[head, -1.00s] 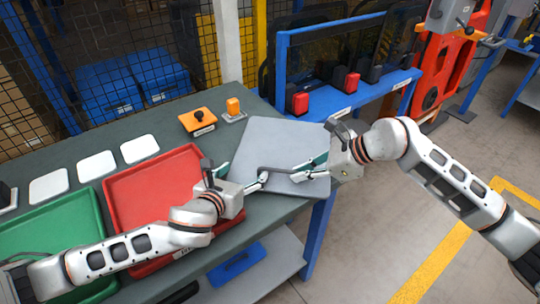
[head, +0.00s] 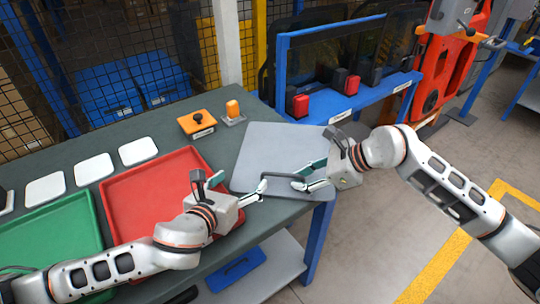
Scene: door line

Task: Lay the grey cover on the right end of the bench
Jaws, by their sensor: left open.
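The grey cover (head: 278,150) is a flat square plate with a dark bar handle (head: 283,175) near its front. It lies on the right end of the green-grey bench (head: 240,95), just right of the red tray. My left gripper (head: 245,184) is open at the left end of the handle, by the cover's front left edge. My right gripper (head: 297,180) is at the right end of the handle, with its fingers spread above the cover. Whether any finger touches the handle is too small to tell.
A red tray (head: 150,185) and a green tray (head: 50,235) lie left of the cover. An orange block with a black knob (head: 198,122) and an orange piece on a grey plate (head: 233,112) stand behind it. A blue rack (head: 400,85) stands behind right. Open floor lies right.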

